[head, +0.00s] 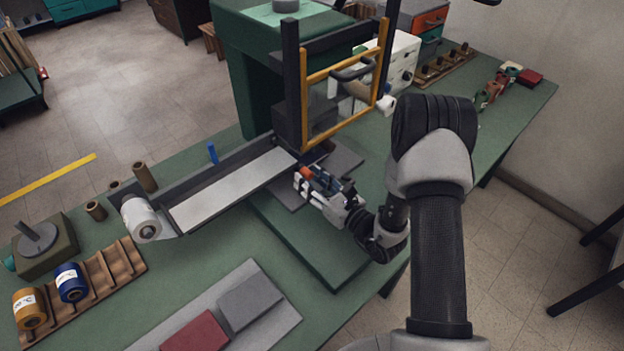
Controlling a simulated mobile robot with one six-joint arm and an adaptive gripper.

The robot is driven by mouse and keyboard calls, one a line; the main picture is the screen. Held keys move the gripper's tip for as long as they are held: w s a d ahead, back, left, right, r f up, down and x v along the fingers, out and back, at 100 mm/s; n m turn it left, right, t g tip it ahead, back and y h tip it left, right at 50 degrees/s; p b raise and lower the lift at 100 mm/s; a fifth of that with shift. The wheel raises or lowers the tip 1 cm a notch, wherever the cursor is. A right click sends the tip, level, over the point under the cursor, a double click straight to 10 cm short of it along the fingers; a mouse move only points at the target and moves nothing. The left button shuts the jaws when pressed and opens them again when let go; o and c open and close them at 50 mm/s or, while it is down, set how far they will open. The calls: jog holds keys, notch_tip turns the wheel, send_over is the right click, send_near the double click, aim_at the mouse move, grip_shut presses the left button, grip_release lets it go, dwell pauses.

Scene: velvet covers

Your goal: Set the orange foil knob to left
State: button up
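A small orange piece (306,173), which may be the orange foil knob, shows at the tip of my gripper (303,183), low in front of the green press (245,75). Its pointer direction is too small to read. My gripper reaches in from the right, just above the dark plates below the yellow-framed guard (304,100). Its fingers are at or around the orange piece; I cannot tell whether they touch it or are closed. Part of the area behind the fingers is hidden by my gripper.
A light feed strip (230,188) runs left from the press to a white roll (140,214). A wooden rack (118,265) holds orange and blue spools. A grey board (275,318) carries red and grey covers. The yellow guard frame stands close above my gripper.

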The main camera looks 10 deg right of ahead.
jog(key=shift+d, duration=0.15)
jog(key=shift+s+d, duration=0.2)
jog(key=shift+s, duration=0.05)
jog(key=v, duration=1.1)
jog(key=shift+s, duration=0.15)
jog(key=shift+r, duration=0.1)
